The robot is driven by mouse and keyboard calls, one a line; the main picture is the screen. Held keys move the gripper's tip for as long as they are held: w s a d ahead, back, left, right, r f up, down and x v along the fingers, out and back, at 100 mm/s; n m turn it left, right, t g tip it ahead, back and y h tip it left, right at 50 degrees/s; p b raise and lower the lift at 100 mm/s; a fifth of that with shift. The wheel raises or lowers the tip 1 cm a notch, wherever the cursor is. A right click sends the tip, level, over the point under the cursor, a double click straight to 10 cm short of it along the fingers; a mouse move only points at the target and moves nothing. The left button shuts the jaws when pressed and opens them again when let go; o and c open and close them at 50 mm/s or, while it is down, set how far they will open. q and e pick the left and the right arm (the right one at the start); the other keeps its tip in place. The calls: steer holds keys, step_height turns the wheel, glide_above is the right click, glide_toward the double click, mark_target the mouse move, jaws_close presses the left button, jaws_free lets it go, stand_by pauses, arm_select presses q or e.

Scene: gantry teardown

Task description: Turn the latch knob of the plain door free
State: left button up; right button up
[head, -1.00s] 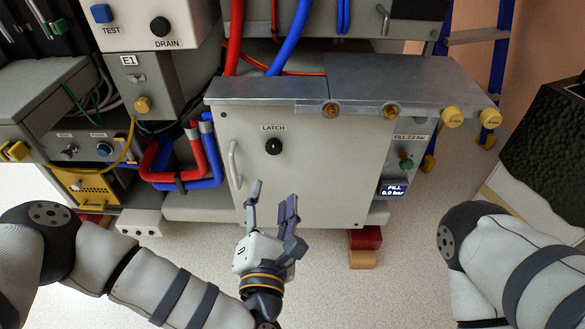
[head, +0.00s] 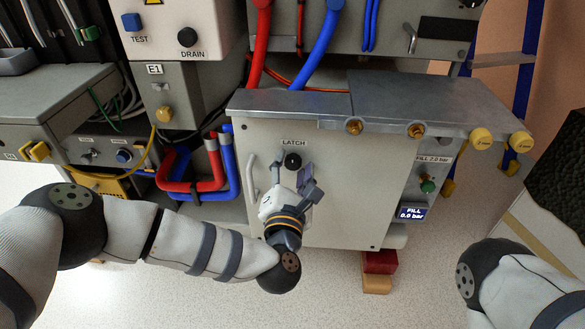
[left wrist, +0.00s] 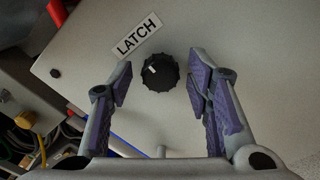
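The plain door (head: 355,185) is a pale panel under a grey metal top. Its black latch knob (head: 292,161) sits just below the LATCH label (head: 293,143). In the left wrist view the knob (left wrist: 160,72) shows a white pointer mark towards its upper left. My left gripper (head: 294,170) is in front of the door just below the knob. In the left wrist view its two fingers (left wrist: 157,85) are spread either side of the knob, with gaps to both sides. They appear not to touch it. My right gripper is out of view.
A vertical door handle (head: 252,178) is left of the knob. Red hoses (head: 213,165) and blue hoses run further left. A fill display (head: 412,213) is at the right.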

arm_select(q)
steer(key=c, duration=0.8)
steer(key=shift+c, duration=0.2)
steer(key=m+p, duration=0.1)
steer(key=m, duration=0.4)
steer(key=shift+p, duration=0.3)
steer(key=m+p, duration=0.1)
steer(key=m, duration=0.3)
steer(key=m+p, duration=0.1)
steer(key=m, duration=0.4)
steer(key=shift+f+m+p, duration=0.1)
steer(key=shift+m+p, duration=0.6)
steer(key=shift+m, duration=1.2)
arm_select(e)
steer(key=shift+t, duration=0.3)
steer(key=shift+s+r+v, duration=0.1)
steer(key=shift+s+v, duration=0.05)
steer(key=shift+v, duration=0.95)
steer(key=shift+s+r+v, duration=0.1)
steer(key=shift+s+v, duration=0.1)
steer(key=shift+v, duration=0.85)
